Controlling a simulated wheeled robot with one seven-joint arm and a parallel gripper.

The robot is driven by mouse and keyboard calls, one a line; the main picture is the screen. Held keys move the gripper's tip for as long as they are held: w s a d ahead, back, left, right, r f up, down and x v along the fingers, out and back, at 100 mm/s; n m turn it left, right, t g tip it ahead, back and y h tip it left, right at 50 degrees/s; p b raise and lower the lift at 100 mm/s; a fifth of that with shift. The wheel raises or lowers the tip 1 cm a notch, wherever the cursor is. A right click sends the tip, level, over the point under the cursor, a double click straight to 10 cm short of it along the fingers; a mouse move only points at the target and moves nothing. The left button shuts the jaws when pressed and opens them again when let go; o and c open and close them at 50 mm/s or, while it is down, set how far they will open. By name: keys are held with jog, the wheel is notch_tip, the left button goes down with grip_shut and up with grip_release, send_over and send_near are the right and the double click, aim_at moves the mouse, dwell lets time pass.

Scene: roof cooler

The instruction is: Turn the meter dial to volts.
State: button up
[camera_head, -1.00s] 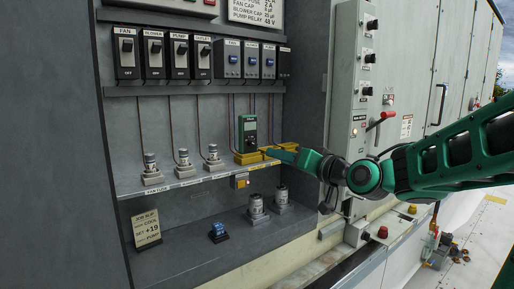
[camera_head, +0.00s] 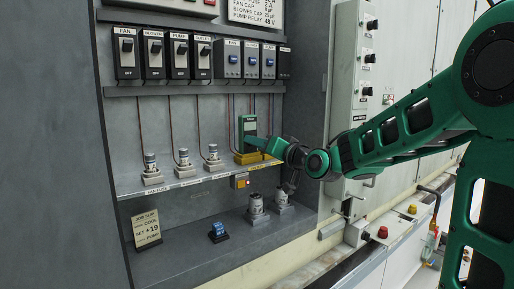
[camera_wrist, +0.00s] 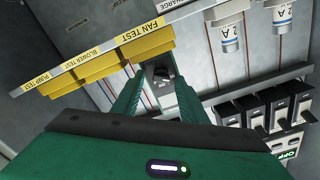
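The meter (camera_head: 249,124) is a dark green handheld unit standing upright on a yellow holder on the cabinet shelf. Its dial, a dark round knob (camera_wrist: 162,74), shows in the wrist view between my fingertips. My gripper (camera_head: 250,140) is at the front of the meter's lower part and covers some of it in the head view. In the wrist view my gripper (camera_wrist: 158,82) has its two green fingers apart, one on each side of the dial. I cannot tell whether they touch it. The dial's markings are too small to read.
Yellow test blocks (camera_wrist: 115,67) with labels line the shelf edge (camera_head: 190,184) beside the meter. Switches (camera_head: 180,55) hang above, with wires running down. Fuses (camera_head: 183,158) stand left on the shelf. Capacitor-like cylinders (camera_head: 256,206) stand below. A grey control box (camera_head: 352,80) is at right.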

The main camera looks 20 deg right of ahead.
grip_shut()
jog(key=shift+m, duration=0.3)
jog(key=shift+w+d+f+m, duration=0.1)
jog(key=shift+m, duration=1.5)
jog(key=shift+d+f+m, duration=0.1)
jog(key=shift+m, duration=1.5)
